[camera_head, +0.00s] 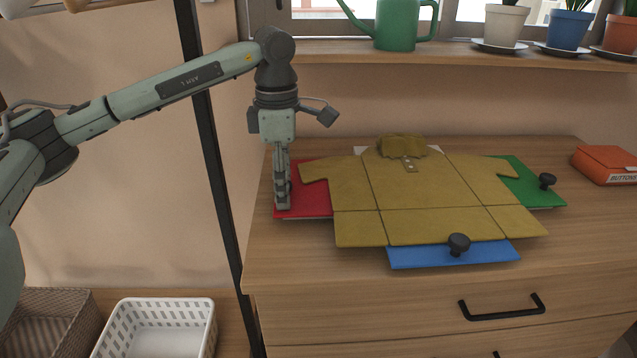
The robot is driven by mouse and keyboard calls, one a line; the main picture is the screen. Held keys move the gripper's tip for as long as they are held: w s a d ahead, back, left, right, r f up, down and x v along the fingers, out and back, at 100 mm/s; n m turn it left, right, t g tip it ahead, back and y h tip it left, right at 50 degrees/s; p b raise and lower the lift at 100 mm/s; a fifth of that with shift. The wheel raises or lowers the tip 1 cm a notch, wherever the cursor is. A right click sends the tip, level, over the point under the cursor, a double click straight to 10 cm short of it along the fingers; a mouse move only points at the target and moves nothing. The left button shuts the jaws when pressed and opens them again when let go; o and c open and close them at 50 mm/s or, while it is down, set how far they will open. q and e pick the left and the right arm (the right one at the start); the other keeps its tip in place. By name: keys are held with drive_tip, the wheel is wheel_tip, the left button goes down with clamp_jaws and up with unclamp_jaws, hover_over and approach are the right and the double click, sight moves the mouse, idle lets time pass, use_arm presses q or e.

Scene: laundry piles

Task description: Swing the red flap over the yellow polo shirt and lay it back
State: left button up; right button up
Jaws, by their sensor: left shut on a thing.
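The yellow polo shirt (415,188) lies spread flat on a folding board on top of the dresser, its collar toward the wall. The red flap (311,200) lies flat at the left, partly under the shirt's left sleeve. The green flap (527,178) with a black knob shows at the right, and the blue flap (420,257) with a black knob shows at the front. My left gripper (283,205) points straight down and is shut at the red flap's left edge, where a knob like the others is hidden by the fingers. My right gripper is out of view.
An orange box marked "BUTTONS" (606,163) stands at the right of the dresser top (560,250). A windowsill (470,54) behind holds a green watering can (396,24) and several potted plants. A white basket (158,310) stands on the floor at lower left.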

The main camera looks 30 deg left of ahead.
use_arm(q)
drive_tip(key=shift+s+f, duration=0.1)
drive_tip(key=shift+f, duration=0.05)
drive_tip(key=c, duration=0.3)
drive_tip(key=shift+y, duration=0.3)
drive_tip(key=r+p, duration=0.2)
drive_tip(key=p, duration=0.1)
drive_tip(key=r+p, duration=0.1)
drive_tip(key=r, duration=0.1)
drive_tip(key=shift+w+d, duration=0.4)
drive_tip(key=c, duration=0.3)
drive_tip(key=shift+d+g, duration=0.1)
drive_tip(key=shift+g, duration=0.2)
drive_tip(key=shift+w+d+r+p, duration=0.1)
drive_tip(key=shift+r+p, duration=0.2)
drive_tip(key=shift+p, duration=0.1)
drive_tip(key=shift+w+d+r+y, duration=0.2)
drive_tip(key=shift+d+r, duration=0.05)
drive_tip(key=shift+r, duration=0.2)
drive_tip(key=shift+w+d+r+y, duration=0.15)
drive_tip(key=shift+d+r+y, duration=0.1)
drive_tip(key=shift+r, duration=0.2)
drive_tip(key=shift+w+d+r, duration=0.1)
drive_tip(key=shift+d+r, duration=0.15)
drive_tip(key=shift+r, duration=0.25)
